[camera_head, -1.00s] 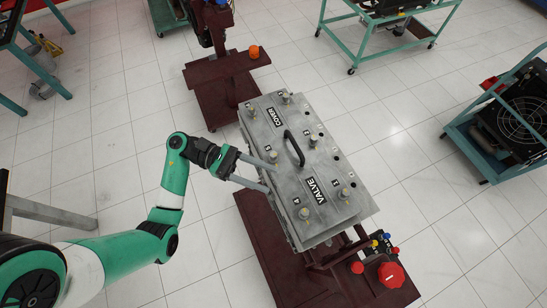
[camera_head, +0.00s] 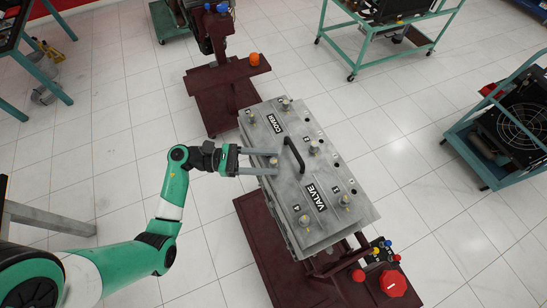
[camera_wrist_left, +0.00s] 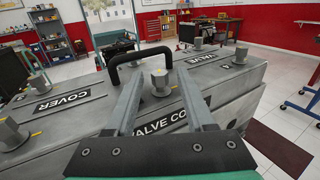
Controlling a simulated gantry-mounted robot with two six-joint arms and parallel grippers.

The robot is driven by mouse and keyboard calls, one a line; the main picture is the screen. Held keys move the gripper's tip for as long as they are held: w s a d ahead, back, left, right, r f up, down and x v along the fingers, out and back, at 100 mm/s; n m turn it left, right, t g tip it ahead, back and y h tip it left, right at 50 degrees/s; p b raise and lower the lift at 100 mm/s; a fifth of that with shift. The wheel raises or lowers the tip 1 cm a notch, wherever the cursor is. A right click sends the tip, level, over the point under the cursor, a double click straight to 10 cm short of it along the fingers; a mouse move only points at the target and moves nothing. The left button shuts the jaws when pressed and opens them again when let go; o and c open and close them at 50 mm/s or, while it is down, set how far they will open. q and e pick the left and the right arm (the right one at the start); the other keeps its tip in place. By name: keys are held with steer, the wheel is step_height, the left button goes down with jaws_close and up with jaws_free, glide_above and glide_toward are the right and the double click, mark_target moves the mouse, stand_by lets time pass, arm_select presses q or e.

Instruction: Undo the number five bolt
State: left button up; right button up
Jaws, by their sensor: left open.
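My left gripper (camera_head: 276,160) is open, with one finger on each side of the middle bolt on the cover's left side (camera_head: 273,162). In the left wrist view this bolt (camera_wrist_left: 160,83) stands upright between the two fingers, with visible gaps on both sides. The number beside this bolt is too small to read, so I cannot tell which one is number five. My right gripper is out of view.
A black handle (camera_head: 293,150) arches up from the cover just beyond the fingertips. Other bolts stand at the near left (camera_head: 304,219) and far left (camera_head: 250,115). A red knob (camera_head: 393,283) sits on the stand's near end.

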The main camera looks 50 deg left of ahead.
arm_select(q)
steer(key=shift+x, duration=0.9)
jaws_close()
